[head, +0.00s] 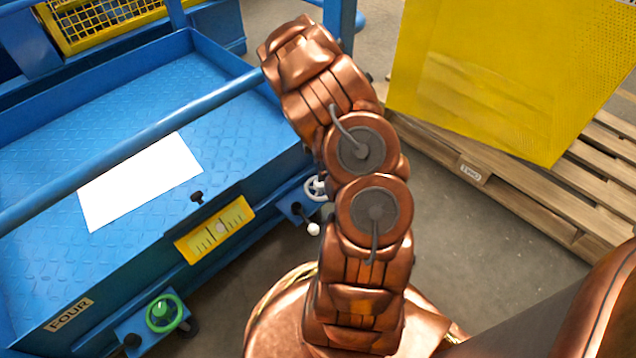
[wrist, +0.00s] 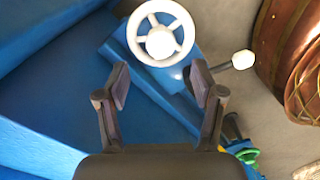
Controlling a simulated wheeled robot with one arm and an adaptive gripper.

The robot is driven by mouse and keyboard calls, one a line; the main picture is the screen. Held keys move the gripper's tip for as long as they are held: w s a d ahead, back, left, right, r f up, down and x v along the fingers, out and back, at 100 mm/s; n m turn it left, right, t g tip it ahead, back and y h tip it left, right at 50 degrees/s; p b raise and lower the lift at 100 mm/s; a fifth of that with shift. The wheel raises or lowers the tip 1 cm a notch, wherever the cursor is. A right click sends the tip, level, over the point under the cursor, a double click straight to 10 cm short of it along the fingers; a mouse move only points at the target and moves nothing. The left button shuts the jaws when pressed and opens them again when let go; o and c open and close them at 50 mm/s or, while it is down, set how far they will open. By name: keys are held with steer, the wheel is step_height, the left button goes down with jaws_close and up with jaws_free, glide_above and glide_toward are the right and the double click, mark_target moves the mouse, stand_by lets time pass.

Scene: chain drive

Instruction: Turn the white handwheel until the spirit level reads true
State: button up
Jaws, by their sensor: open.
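The white handwheel (wrist: 160,32) shows in the wrist view just beyond my gripper's fingertips, with a pale hub at its centre. In the head view the white handwheel (head: 316,188) is partly hidden behind my arm, on a blue bracket at the platform's side. My gripper (wrist: 157,88) is open and empty, its two dark fingers apart below the wheel's rim; I see no contact.
A green handwheel (head: 164,313) sits at the platform's lower front, near the FOUR label (head: 68,314). A white-knobbed lever (wrist: 243,60) sticks out beside the white wheel. A white sheet (head: 140,182) lies on the blue platform (head: 60,150). A wooden pallet (head: 500,185) bears a yellow box (head: 510,75).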

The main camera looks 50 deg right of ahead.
mark_target(320, 186)
steer(key=shift+f+b, duration=1.15)
steer(key=shift+f, duration=2.4)
steer(key=shift+a, duration=0.1)
steer(key=c, duration=1.1)
steer(key=shift+r, duration=0.1)
steer(key=shift+c, duration=0.2)
steer(key=shift+w+r+p, duration=0.1)
steer(key=shift+p, duration=0.75)
steer(key=shift+m+p, duration=0.8)
steer(key=shift+p, duration=0.3)
steer(key=shift+m+p, duration=1.55)
steer(key=shift+m, duration=0.25)
steer(key=shift+f, duration=0.2)
